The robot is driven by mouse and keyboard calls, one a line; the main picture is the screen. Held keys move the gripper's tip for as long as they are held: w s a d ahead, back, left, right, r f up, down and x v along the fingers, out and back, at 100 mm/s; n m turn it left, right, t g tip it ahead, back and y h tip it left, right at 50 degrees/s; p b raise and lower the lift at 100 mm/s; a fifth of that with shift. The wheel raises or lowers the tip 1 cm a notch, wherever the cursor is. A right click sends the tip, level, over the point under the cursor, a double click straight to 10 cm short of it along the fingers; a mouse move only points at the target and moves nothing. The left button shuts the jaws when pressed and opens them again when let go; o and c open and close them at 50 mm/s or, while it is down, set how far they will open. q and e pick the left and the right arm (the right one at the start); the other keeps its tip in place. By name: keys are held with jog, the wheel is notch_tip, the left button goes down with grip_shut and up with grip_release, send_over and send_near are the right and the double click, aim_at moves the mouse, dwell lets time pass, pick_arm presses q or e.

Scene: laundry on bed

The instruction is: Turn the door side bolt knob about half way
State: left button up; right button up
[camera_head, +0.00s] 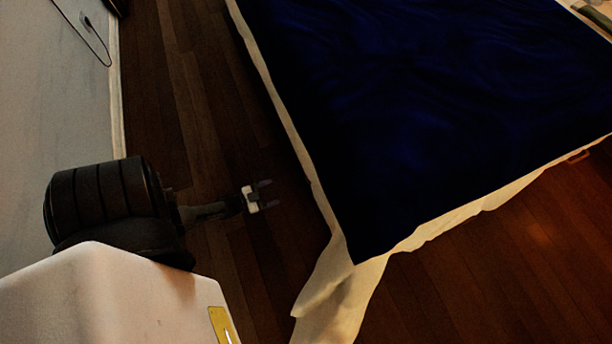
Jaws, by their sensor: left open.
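My left gripper (267,195) is in the head view, left of the middle, at the end of my dark arm that comes in from the left. Its two dark fingers are apart, with nothing seen between them. It is over the wooden floor, beside the bed's edge and apart from it. The door side bolt knob is not in view, and I see no door. My right gripper is not in view.
A bed with a dark blue cover (430,110) and a pale hanging sheet (340,295) fills the upper right. A grey wall (55,110) with a dark cord stands at the left. Dark wooden floor (200,85) lies open between wall and bed.

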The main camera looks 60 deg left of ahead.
aim_at(306, 178)
pick_arm(q)
jog(key=shift+t+h, duration=0.3)
jog(key=shift+t, duration=0.1)
jog(key=w+b, duration=0.1)
jog(key=w, duration=0.3)
jog(key=w+d+b, duration=0.1)
jog(key=w, duration=0.4)
jog(key=w+r+b, duration=0.1)
jog(key=w+b, duration=0.1)
jog(key=w, duration=0.3)
jog(key=shift+d, duration=0.25)
jog(key=shift+s, duration=0.1)
jog(key=shift+c, duration=0.2)
jog(key=c, duration=0.9)
jog(key=shift+o, duration=0.2)
jog(key=shift+m, duration=0.3)
